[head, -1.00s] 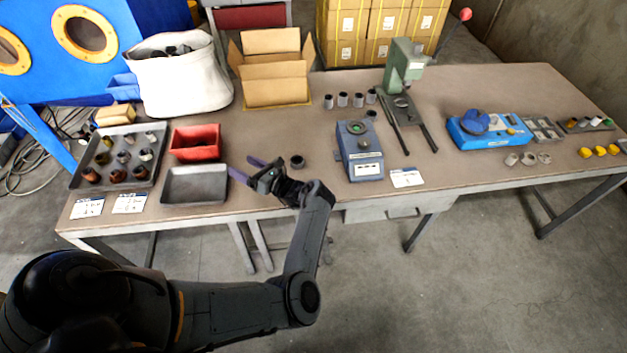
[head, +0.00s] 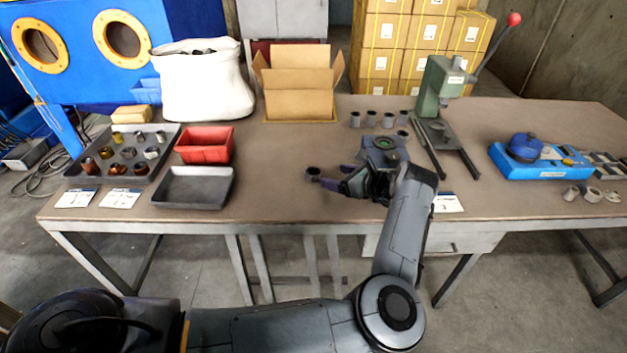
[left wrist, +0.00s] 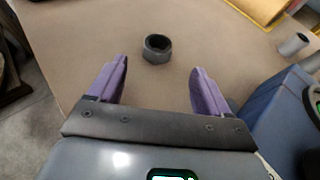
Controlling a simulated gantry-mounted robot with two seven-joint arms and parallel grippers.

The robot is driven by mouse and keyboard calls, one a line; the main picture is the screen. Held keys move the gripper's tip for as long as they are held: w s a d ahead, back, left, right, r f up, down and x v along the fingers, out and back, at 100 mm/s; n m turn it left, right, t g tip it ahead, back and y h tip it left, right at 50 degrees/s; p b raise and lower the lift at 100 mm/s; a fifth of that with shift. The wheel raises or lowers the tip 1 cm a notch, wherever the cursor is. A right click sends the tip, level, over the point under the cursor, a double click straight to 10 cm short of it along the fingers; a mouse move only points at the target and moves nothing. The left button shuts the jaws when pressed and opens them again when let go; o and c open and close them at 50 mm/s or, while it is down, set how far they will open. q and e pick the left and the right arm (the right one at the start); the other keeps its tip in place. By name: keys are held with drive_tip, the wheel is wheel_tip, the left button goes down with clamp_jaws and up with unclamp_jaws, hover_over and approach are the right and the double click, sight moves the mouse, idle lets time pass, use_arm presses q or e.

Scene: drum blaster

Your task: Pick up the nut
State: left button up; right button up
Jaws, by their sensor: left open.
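The nut (head: 312,173) is a small dark ring lying flat on the brown table near its front edge. In the left wrist view the nut (left wrist: 157,49) is centred just beyond the fingertips, apart from both fingers. My left gripper (head: 335,176) reaches in from the right of the nut, its purple fingers pointing at it. In the left wrist view the gripper (left wrist: 158,68) is open with nothing between its fingers. My right gripper is not in view.
An empty dark tray (head: 193,202), a red bin (head: 204,157) and a tray of several metal parts (head: 166,174) stand left. A cardboard box (head: 299,105) is behind. A blue-grey device (left wrist: 257,118) is close right of the gripper. The table around the nut is clear.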

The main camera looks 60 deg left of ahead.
sight(309, 171)
use_arm(q)
drive_tip(key=x, duration=0.3)
drive_tip(key=shift+s+a+f, duration=0.15)
drive_tip(key=shift+a+f, duration=0.05)
drive_tip(key=shift+a, duration=0.05)
drive_tip(key=b+x, duration=0.1)
drive_tip(key=x, duration=0.3)
drive_tip(key=shift+s+b, duration=0.2)
drive_tip(key=shift+b, duration=0.15)
drive_tip(key=shift+a+f, duration=0.1)
drive_tip(key=shift+a, duration=0.15)
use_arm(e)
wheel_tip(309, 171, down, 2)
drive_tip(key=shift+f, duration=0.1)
use_arm(q)
drive_tip(key=shift+d, duration=0.1)
drive_tip(key=c, duration=1.3)
